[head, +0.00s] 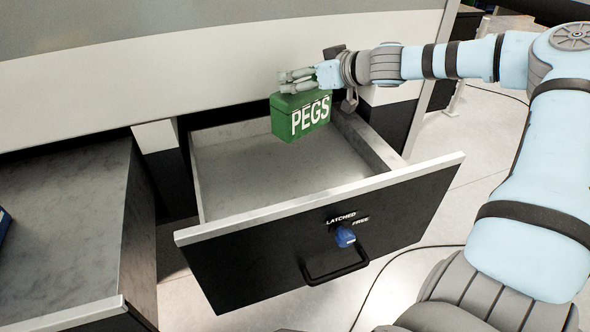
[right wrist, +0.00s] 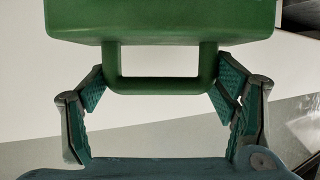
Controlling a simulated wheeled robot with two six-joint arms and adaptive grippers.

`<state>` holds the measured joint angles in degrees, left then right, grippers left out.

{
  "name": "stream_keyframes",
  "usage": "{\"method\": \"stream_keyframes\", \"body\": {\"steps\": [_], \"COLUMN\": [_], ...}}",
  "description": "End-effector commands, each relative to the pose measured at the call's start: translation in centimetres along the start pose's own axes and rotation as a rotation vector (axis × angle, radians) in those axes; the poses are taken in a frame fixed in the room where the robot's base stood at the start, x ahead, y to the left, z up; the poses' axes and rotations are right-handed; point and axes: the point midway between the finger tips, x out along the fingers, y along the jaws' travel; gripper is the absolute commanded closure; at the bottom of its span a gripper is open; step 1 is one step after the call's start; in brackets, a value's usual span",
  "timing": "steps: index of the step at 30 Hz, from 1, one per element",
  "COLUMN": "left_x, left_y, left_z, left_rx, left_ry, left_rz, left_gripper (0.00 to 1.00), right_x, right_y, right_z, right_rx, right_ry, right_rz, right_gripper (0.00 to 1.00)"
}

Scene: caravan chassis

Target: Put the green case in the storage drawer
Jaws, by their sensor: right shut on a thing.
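The green case (head: 300,117), lettered PEGS, is at the far right part of the open storage drawer (head: 225,213) in the head view. My right gripper (head: 297,82) is at its top, shut on its handle. In the right wrist view the case (right wrist: 160,22) shows with its handle (right wrist: 160,85) between the two fingers (right wrist: 160,95). The case looks upright and over the drawer's inside; I cannot tell whether it touches the drawer floor. The drawer is otherwise empty. My left gripper is not in view.
The drawer front has a blue knob (head: 345,236) marked LATCHED and FREE, and a black pull handle (head: 336,270). A grey-topped unit (head: 65,235) stands at the left, with a blue object (head: 4,222) at its edge. A white panel (head: 200,80) rises behind the drawer.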

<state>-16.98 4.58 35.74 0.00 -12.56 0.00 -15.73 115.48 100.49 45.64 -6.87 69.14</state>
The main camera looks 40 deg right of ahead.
Motion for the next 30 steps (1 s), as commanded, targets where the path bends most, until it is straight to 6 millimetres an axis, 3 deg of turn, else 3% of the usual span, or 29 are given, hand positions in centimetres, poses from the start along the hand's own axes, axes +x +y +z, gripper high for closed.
{"method": "stream_keyframes", "body": {"steps": [1,6,12,17,24,30], "left_x": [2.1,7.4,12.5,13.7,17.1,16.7], "left_y": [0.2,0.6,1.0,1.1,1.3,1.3], "left_z": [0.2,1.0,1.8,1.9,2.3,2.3], "left_rx": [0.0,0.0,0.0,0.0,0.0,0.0], "left_ry": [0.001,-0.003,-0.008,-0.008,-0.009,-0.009], "left_rz": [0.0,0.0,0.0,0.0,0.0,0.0], "left_gripper": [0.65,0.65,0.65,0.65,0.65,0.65], "right_x": [0.8,3.1,5.3,5.8,7.3,7.1], "right_y": [0.0,0.0,-0.1,-0.1,-0.1,-0.1], "right_z": [2.0,7.5,12.7,13.9,17.5,17.1], "right_rx": [-0.002,-0.001,0.0,-0.001,-0.001,-0.001], "right_ry": [0.0,-0.001,0.0,0.0,0.0,0.0], "right_rz": [0.0,-0.001,-0.002,-0.002,-0.002,-0.002], "right_gripper": [0.82,0.82,0.82,0.82,0.82,0.82]}}
